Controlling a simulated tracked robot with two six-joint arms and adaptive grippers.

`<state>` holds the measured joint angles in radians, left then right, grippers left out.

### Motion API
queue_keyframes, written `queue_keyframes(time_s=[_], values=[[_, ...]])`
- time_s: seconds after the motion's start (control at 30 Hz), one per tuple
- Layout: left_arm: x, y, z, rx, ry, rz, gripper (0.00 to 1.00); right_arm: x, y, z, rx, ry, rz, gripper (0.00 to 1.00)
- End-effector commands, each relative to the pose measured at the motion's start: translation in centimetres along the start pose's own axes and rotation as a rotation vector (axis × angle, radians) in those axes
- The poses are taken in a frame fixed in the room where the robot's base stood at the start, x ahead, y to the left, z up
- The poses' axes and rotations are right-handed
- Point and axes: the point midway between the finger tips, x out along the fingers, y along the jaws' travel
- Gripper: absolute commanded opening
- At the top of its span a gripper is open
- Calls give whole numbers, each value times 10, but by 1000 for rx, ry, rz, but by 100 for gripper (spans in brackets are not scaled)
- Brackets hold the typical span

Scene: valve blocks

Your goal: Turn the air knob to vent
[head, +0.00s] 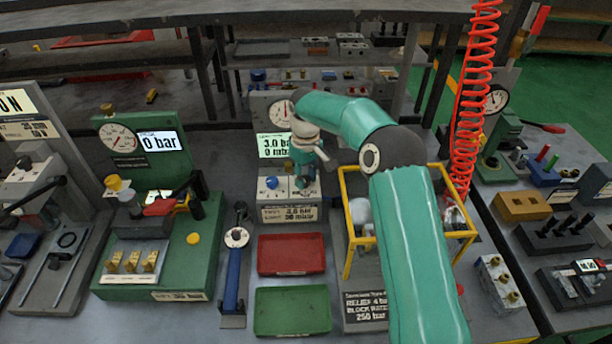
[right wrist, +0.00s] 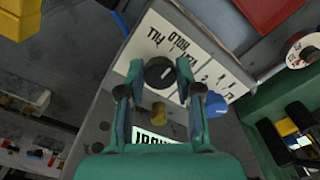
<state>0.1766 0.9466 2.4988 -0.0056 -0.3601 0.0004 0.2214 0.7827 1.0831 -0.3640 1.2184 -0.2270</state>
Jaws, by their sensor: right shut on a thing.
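The test panel (head: 287,212) stands in the middle of the bench, with a gauge (head: 279,113) and a lit display (head: 272,146) reading about 3.0 bar, partly covered by my right arm. The air knob (right wrist: 160,73) is black with a white pointer line, beside a label with FILL, HOLD and a partly hidden third word. My right gripper (right wrist: 160,78) is shut on this knob, one finger on each side. In the head view my right gripper (head: 304,178) hides the knob. A blue knob (head: 272,182) sits to its left; it also shows in the wrist view (right wrist: 215,105). My left gripper is not in view.
A red tray (head: 291,254) and a green tray (head: 291,311) lie in front of the panel. A yellow frame (head: 345,215) stands close on the right, beside my right arm. A green fixture (head: 165,250) and a blue-handled tool (head: 233,270) are to the left.

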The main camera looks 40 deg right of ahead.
Motion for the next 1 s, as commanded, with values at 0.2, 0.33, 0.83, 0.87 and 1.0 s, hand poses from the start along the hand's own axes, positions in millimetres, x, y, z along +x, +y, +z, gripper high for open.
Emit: queue_keyframes(time_s=[0.2, 0.33, 0.83, 0.87, 1.0], values=[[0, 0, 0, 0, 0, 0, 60, -1, 0, -1, 2, 1, 1, 0], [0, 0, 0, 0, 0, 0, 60, -1, -1, -1, 22, 0, 2, 0], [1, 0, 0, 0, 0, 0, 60, 0, -2, -2, 331, -1, 2, 0], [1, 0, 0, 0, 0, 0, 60, 0, -2, -2, 357, -1, 2, 0], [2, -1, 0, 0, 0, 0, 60, 0, -2, -2, 478, -1, 2, 0]])
